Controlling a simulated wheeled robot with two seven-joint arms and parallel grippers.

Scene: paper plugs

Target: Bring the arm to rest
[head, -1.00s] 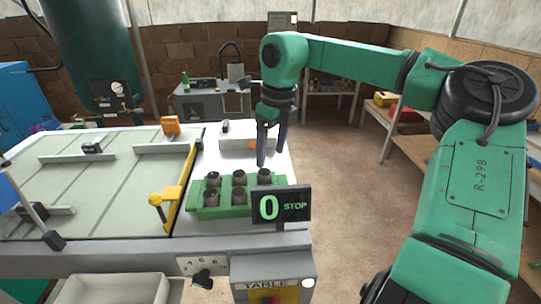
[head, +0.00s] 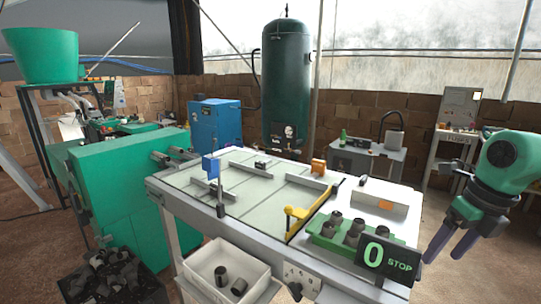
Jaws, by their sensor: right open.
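My right gripper (head: 446,254) is at the right edge of the head view. Its two purple fingers point down and stand apart, with nothing between them. It hangs to the right of the work table (head: 264,190), beside the black sign (head: 388,258) that reads "0 STOP". The green block (head: 325,238) on the table holds several grey plugs (head: 352,231), left of the sign and apart from my gripper. Only the last part of my right arm shows; the rest is out of the picture. My left gripper is not in view.
A white bin (head: 225,272) with a few dark grey pieces hangs at the table's front. A green machine (head: 130,195) stands at left, with a black crate (head: 108,272) of grey pieces before it. Bare floor lies around my right gripper.

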